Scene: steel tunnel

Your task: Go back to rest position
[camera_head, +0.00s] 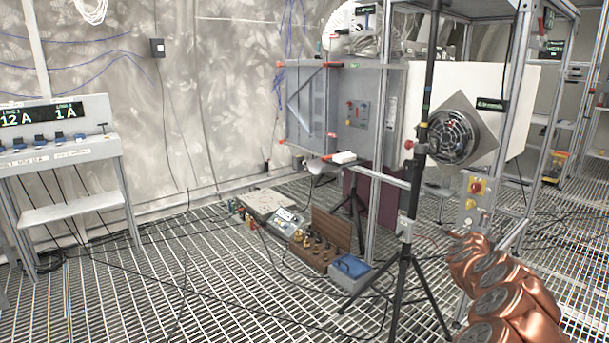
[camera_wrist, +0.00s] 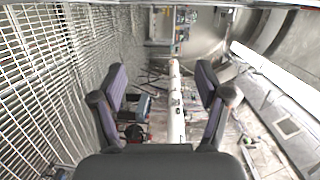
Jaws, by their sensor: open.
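My gripper (camera_wrist: 162,84) shows in the wrist view with its two dark padded fingers spread wide apart. Nothing is between the pads at close range. Behind the gap a white pole-like part and cluttered equipment show at a distance. In the head view my copper-coloured arm is at the lower right, and the gripper itself is not visible there.
A black tripod (camera_head: 403,262) stands just left of my arm. A metal frame with a round fan (camera_head: 453,137) is behind it. A blue-topped box (camera_head: 350,271) and a wooden rack (camera_head: 322,243) sit on the grating. A console (camera_head: 60,150) stands left; the left foreground floor is mostly clear, with cables.

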